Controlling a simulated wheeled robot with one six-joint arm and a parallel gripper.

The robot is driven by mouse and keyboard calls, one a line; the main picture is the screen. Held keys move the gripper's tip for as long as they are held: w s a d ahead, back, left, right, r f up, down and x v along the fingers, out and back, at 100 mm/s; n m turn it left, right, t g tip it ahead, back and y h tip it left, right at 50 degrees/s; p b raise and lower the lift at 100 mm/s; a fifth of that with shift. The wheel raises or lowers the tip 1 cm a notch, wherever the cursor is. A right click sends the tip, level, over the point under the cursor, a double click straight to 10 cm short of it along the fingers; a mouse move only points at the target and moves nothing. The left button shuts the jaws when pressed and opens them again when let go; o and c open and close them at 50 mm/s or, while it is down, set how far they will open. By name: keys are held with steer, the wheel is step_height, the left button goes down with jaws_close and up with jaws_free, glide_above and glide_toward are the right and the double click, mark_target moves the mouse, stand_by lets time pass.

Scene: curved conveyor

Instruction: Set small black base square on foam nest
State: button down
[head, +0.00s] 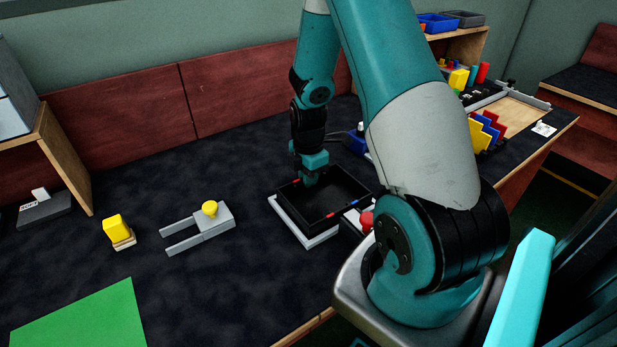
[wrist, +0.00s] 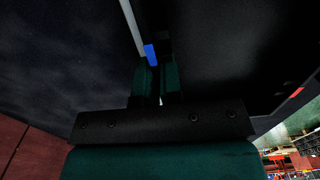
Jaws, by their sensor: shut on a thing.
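The small black base (head: 318,212) is an open, shallow black tray with red and blue marks on its rim. It is over the pale foam nest (head: 296,232), whose left and front edges show beneath it. I cannot tell whether the base rests flat or hangs slightly above. My gripper (head: 310,178) points down and is shut on the base's far-left wall. In the wrist view, my gripper (wrist: 157,78) has its two fingers around that wall, near a blue mark. The dark base (wrist: 235,50) fills the right side there, and a pale strip of the nest (wrist: 132,25) shows beyond.
A grey fork-shaped fixture with a yellow knob (head: 210,209), a yellow block (head: 116,229) and a green mat (head: 85,318) lie left. Coloured parts (head: 484,132) stand at back right. Dark tabletop between is clear.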

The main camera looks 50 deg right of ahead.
steer(key=c, duration=1.7)
jaws_free()
steer(key=shift+f, duration=0.1)
steer(key=o, duration=0.4)
